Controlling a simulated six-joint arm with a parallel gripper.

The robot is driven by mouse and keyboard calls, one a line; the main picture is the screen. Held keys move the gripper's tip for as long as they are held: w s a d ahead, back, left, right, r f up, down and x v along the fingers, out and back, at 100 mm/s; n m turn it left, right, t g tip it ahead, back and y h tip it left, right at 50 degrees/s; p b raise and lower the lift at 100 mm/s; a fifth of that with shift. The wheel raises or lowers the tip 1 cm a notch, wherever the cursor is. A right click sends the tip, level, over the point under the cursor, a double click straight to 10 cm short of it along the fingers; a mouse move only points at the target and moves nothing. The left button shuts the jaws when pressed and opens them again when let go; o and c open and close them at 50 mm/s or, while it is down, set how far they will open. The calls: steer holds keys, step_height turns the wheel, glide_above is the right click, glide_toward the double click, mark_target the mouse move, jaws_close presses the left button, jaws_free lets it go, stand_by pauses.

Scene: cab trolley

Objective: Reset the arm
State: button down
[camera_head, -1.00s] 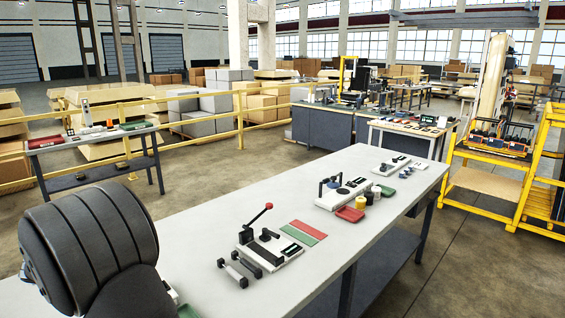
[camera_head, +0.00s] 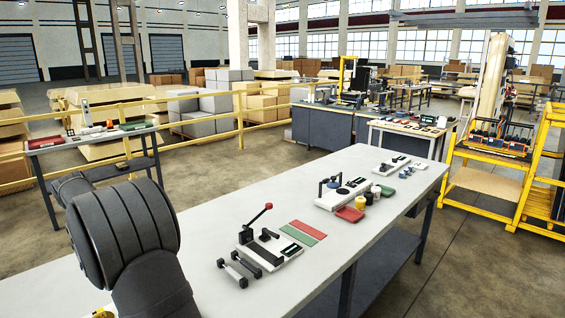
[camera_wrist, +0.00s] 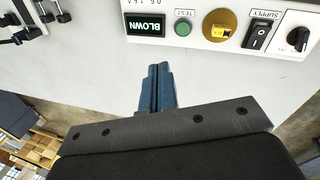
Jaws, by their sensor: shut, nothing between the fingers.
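In the wrist view my gripper (camera_wrist: 160,72) shows as two blue fingers pressed together, with nothing between them. It hangs over the bare white bench top. Just beyond the fingertips is a white panel (camera_wrist: 187,50) with a display reading BLOWN, a green TEST button (camera_wrist: 183,29), a round yellow part (camera_wrist: 219,25), a black SUPPLY rocker switch (camera_wrist: 259,33) and a black knob (camera_wrist: 298,38). The fingers look apart from it. In the head view my arm is at the lower left and my gripper is out of sight.
The long white bench (camera_head: 190,222) carries a red-handled lever fixture (camera_head: 262,213), two small grey bars, red and green mats (camera_head: 303,232), a red tray (camera_head: 350,214) and more devices farther back. In the wrist view a black-clamped fixture (camera_wrist: 22,22) sits at upper left. Bare bench lies around the fingers.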

step_height(320, 180, down, 6)
steer(key=a+f+m+g+y, duration=0.1)
steer(key=m+g, duration=0.1)
steer(key=m, duration=0.1)
step_height(320, 180, up, 9)
steer(key=shift+y, duration=0.4)
steer(key=shift+s+a, duration=0.75)
steer(key=shift+s, duration=0.25)
steer(key=shift+s+a, duration=0.75)
steer(key=shift+s, duration=0.2)
